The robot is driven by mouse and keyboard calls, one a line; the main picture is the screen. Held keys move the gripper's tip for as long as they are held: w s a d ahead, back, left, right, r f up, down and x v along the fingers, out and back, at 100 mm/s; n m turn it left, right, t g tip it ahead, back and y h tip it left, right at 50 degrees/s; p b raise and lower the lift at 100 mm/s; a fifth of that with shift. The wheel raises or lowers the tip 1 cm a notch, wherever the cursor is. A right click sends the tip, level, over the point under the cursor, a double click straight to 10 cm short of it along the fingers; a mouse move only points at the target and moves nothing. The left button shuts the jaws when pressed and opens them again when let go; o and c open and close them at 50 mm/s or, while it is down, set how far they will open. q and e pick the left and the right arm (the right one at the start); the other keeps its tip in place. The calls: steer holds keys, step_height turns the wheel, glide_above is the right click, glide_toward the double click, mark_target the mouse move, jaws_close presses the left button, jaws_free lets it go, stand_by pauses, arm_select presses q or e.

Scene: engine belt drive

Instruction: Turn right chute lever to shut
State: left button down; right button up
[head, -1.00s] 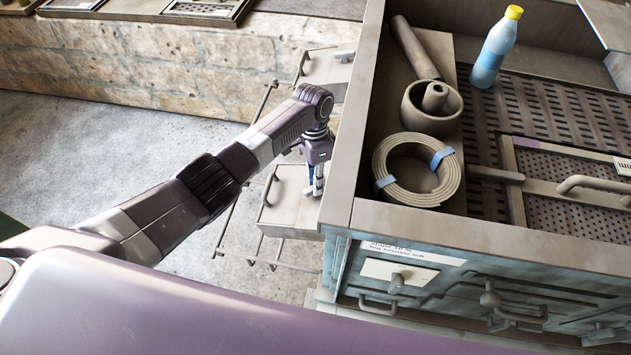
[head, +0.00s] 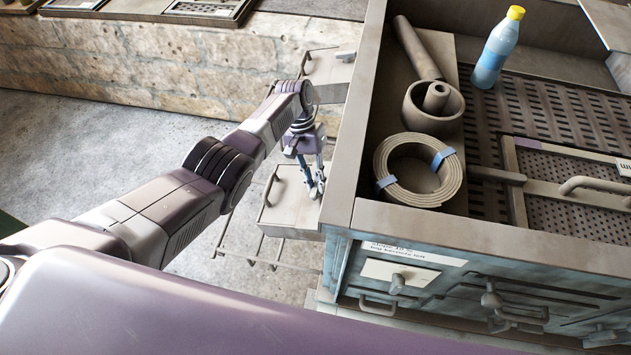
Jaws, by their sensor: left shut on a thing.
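My left gripper (head: 315,188) is at the end of the arm that comes in from the left. Its fingers point down at the nearer grey chute box (head: 285,205), close to the side of the big bench. The fingers are shut on the right chute lever at this box; the lever is small and mostly hidden by the fingers, so its angle cannot be told. A farther grey box (head: 325,68) with its own small lever (head: 345,56) stands behind. My right gripper is not in view.
The bench wall (head: 352,130) rises just right of the gripper. On the bench are a coiled belt (head: 388,168), a round pot (head: 420,118) and a blue bottle (head: 497,50). Open floor (head: 110,140) lies further left.

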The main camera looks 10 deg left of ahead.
arm_select(q)
steer(key=shift+w+r+n, duration=0.1)
steer(key=shift+w+n, duration=0.05)
steer(key=shift+n, duration=0.45)
steer(key=c, duration=1.9)
jaws_free()
steer(key=shift+a, duration=0.1)
steer(key=v, duration=1.2)
